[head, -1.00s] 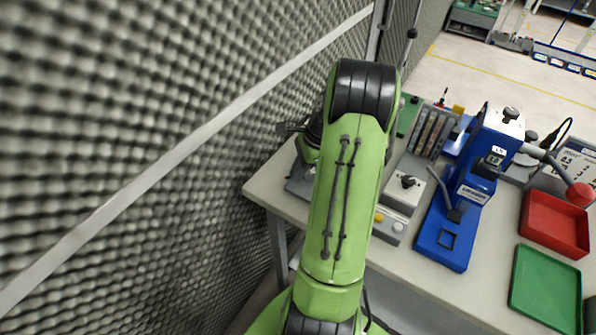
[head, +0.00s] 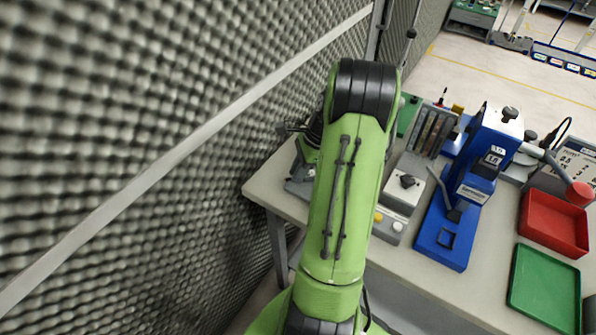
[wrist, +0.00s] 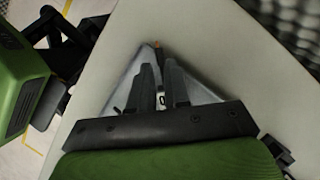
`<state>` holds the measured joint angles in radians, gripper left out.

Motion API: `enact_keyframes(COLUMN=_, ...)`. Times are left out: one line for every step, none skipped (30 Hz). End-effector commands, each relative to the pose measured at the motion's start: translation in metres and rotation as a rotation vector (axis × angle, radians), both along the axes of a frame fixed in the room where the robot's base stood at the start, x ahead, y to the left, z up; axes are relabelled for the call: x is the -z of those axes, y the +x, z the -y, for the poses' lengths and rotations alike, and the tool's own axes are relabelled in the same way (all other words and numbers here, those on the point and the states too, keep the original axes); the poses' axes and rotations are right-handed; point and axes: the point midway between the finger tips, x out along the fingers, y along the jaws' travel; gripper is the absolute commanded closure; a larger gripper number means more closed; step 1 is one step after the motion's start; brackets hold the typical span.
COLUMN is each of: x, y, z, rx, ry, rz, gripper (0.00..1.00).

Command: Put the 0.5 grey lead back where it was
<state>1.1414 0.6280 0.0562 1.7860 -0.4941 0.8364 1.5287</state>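My gripper (wrist: 159,62) shows in the wrist view with its two grey, tapering fingers drawn together at the tips. A thin piece with an orange-brown end (wrist: 157,45) shows between and just beyond the fingertips. It seems pinched there; I cannot make out whether it is the grey lead, or any marking on it. The pale table top (wrist: 97,85) lies beneath. In the head view my arm hides the fingertips and whatever they hold. A slotted rack (head: 431,128) with several upright compartments stands on the table right of my arm; its contents are too small to tell.
A grey box with a knob (head: 405,185) stands just right of my arm. Beyond it are a blue press (head: 470,190), a red tray (head: 553,222) and a green tray (head: 544,288). A foam-covered wall (head: 120,110) is close on the left.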

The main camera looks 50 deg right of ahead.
Motion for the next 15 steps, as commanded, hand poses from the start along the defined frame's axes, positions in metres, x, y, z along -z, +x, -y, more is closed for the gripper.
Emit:
enact_keyframes(x=-0.017, y=-0.003, z=0.006, rx=0.003, ry=-0.006, rz=0.004, gripper=0.84)
enact_keyframes(x=-0.026, y=-0.005, z=0.009, rx=0.004, ry=-0.009, rz=0.006, gripper=0.84)
enact_keyframes(x=-0.038, y=-0.008, z=0.012, rx=0.004, ry=-0.009, rz=0.006, gripper=0.84)
enact_keyframes(x=-0.047, y=-0.010, z=0.015, rx=0.004, ry=-0.009, rz=0.007, gripper=0.84)
enact_keyframes(x=-0.055, y=-0.012, z=0.018, rx=0.004, ry=-0.009, rz=0.007, gripper=0.84)
enact_keyframes(x=-0.066, y=-0.014, z=0.021, rx=0.002, ry=-0.010, rz=0.007, gripper=0.84)
enact_keyframes(x=-0.074, y=-0.016, z=0.024, rx=0.002, ry=-0.010, rz=0.009, gripper=0.84)
enact_keyframes(x=-0.081, y=-0.018, z=0.026, rx=0.002, ry=-0.009, rz=0.009, gripper=0.84)
enact_keyframes(x=-0.089, y=-0.020, z=0.028, rx=0.002, ry=-0.009, rz=0.008, gripper=0.84)
enact_keyframes(x=-0.095, y=-0.022, z=0.030, rx=0.001, ry=-0.010, rz=0.009, gripper=0.84)
enact_keyframes(x=-0.099, y=-0.023, z=0.032, rx=0.000, ry=-0.009, rz=0.009, gripper=0.84)
enact_keyframes(x=-0.104, y=-0.024, z=0.033, rx=-0.001, ry=-0.008, rz=0.010, gripper=0.84)
enact_keyframes(x=-0.107, y=-0.025, z=0.034, rx=-0.001, ry=-0.009, rz=0.010, gripper=0.84)
enact_keyframes(x=-0.109, y=-0.026, z=0.035, rx=0.000, ry=-0.009, rz=0.009, gripper=0.84)
enact_keyframes(x=-0.111, y=-0.026, z=0.035, rx=0.000, ry=-0.009, rz=0.009, gripper=0.84)
